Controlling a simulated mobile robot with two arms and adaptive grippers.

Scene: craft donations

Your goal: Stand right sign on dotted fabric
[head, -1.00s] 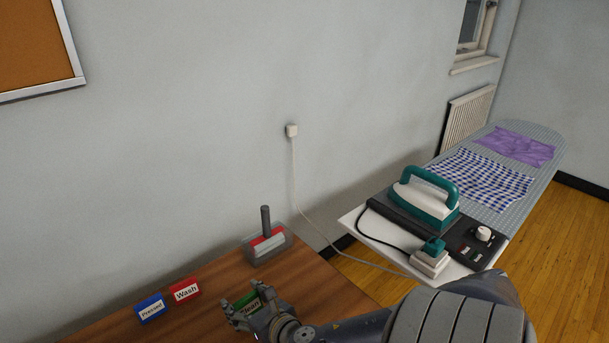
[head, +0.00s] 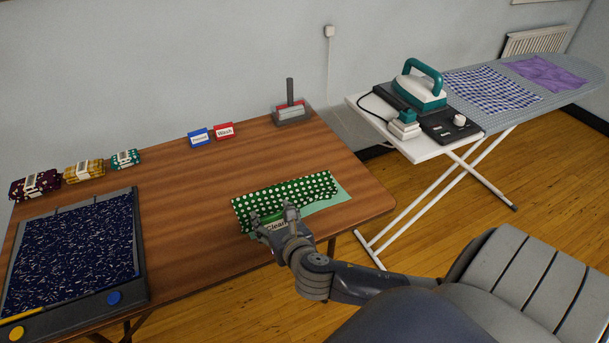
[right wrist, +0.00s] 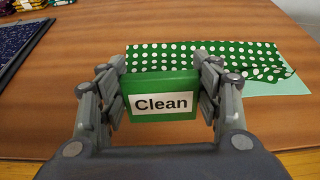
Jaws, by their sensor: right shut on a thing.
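The green sign with a white "Clean" label (right wrist: 161,97) is between the fingers of my right gripper (head: 274,217), which is shut on it. In the right wrist view the sign is upright with its label facing the camera. The dotted fabric (head: 290,195), green with white dots, lies on the wooden table on a pale green sheet (head: 333,200). The sign is at the near left edge of the fabric; I cannot tell whether it touches it. My left gripper is not in view.
A blue sign (head: 199,137) and a red "Wash" sign (head: 224,130) stand at the table's back. A grey tray (head: 292,118) is behind right. A dark speckled fabric on a board (head: 70,255) lies left, near folded fabric bundles (head: 84,171). An ironing board (head: 590,83) stands right.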

